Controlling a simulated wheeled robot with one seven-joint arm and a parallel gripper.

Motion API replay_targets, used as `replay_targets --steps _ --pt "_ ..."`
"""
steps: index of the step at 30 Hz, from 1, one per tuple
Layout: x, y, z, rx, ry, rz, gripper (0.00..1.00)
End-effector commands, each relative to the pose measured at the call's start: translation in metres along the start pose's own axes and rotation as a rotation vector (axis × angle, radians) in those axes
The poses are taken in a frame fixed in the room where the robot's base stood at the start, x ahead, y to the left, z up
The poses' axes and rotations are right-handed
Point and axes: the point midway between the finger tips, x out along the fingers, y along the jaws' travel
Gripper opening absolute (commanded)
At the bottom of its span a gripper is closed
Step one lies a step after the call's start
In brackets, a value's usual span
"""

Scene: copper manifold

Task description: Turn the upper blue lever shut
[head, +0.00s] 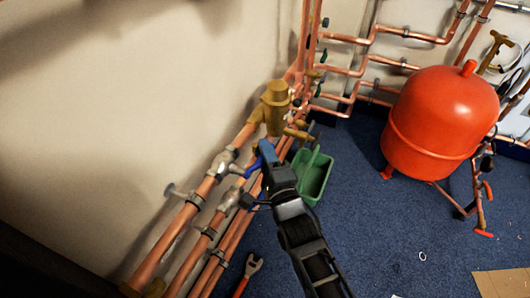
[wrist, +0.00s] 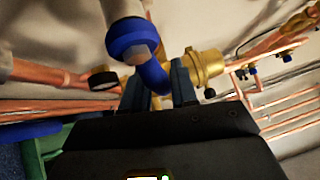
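The upper blue lever (wrist: 152,76) shows large in the wrist view. Its round blue hub sits around a grey nut, and its arm reaches down between my fingers. In the head view the blue lever (head: 251,168) stands out from a grey valve body (head: 223,162) on a copper pipe, just left of my fingertips. My gripper (head: 267,156) is at the lever. In the wrist view my gripper (wrist: 158,88) has its fingers apart, one on each side of the lever arm. Whether either finger touches it I cannot tell. The lever's tip is partly hidden by my gripper.
A brass fitting (head: 275,98) stands on the pipes just beyond my gripper. Several copper pipes (head: 160,250) run along the wall. A green bin (head: 314,178) and a red tank (head: 440,120) stand on the blue carpet. A red-handled wrench (head: 247,272) lies below.

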Motion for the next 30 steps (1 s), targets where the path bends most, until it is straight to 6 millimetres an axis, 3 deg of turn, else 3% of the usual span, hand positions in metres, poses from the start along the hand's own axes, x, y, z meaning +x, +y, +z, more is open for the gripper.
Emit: replay_targets --steps 9,30 --pt "-0.0002 0.0 0.0 0.0 0.0 0.0 0.0" --pt "0.0036 0.0047 -0.0036 0.061 0.018 0.062 0.0"
